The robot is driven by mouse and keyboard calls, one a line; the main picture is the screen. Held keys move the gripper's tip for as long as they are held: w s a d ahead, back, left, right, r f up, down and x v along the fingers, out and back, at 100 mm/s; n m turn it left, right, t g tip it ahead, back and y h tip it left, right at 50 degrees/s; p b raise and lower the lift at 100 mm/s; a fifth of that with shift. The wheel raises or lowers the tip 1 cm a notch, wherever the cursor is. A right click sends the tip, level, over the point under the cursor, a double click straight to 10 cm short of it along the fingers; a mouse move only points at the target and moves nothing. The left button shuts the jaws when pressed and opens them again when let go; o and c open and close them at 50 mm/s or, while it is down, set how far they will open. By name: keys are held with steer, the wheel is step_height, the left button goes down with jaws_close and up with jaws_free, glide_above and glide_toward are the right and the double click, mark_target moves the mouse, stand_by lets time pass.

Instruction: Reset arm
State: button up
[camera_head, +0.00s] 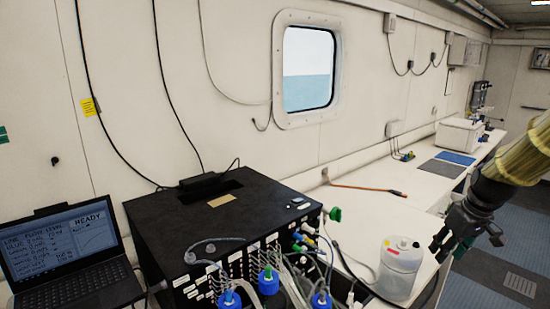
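My arm, in a yellowish sleeve, comes in from the right edge. My gripper (466,243) is black with greenish fingertips and hangs pointing down, over the floor beside the bench's front edge. Its fingers look spread apart, with nothing seen between them. It is to the right of the white plastic bottle (399,270) and apart from it.
A black incubation box (230,215) with tubes and blue-capped bottles (268,281) stands at front centre. A laptop (62,260) reading READY is at left. The white bench (375,211) holds an orange-brown rod (368,189), a blue mat (455,158) and a white box (458,134) farther back.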

steer(key=s+a+f+g+b, duration=0.1)
steer(key=s+a+f+b, duration=0.2)
steer(key=f, duration=0.9)
steer(key=s+a+f+m+h, duration=0.1)
steer(key=s+a+f, duration=0.25)
steer(key=f, duration=0.75)
steer(key=s+a+f+g+b, duration=0.1)
steer(key=s+a+f+b, duration=0.2)
steer(key=f, duration=0.9)
steer(key=s+a+f+b, duration=0.1)
steer(key=s+a+f, duration=0.2)
steer(key=s+f, duration=0.3)
steer(key=s+a+f+m+g, duration=0.1)
steer(key=s+a+f, duration=0.3)
steer(key=s+f, duration=0.3)
steer(key=s+a+f+b, duration=0.1)
steer(key=s+a+f, duration=0.3)
steer(key=s, duration=0.7)
step_height(320, 180, down, 3)
steer(key=shift+s+a+r+b, duration=0.1)
steer(key=shift+s+a+b, duration=0.1)
steer(key=shift+s+b, duration=0.15)
